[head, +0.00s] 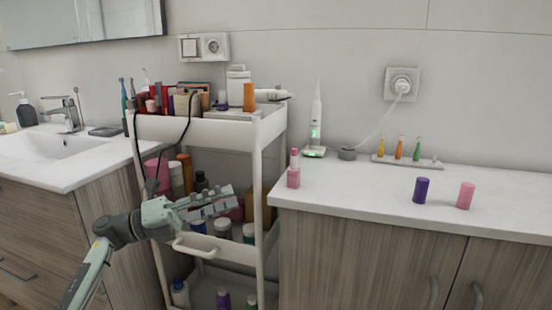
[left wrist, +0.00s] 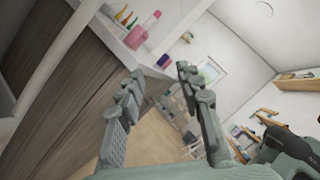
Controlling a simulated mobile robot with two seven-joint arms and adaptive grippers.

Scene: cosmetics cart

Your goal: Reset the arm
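My left arm comes in from the lower left of the head view. Its gripper (head: 208,205) is in front of the white cosmetics cart (head: 200,130), near the middle shelf and above a front handle. In the left wrist view the two fingers of my left gripper (left wrist: 158,92) stand apart with nothing between them. Whether the gripper touches the cart cannot be told. My right arm and gripper are not in view.
A counter (head: 350,204) right of the cart holds a pink bottle (head: 293,172), a purple cylinder (head: 421,190), a pink cylinder (head: 465,195) and a white electric device (head: 316,120). A sink (head: 50,145) is at left. Bottles fill the cart shelves.

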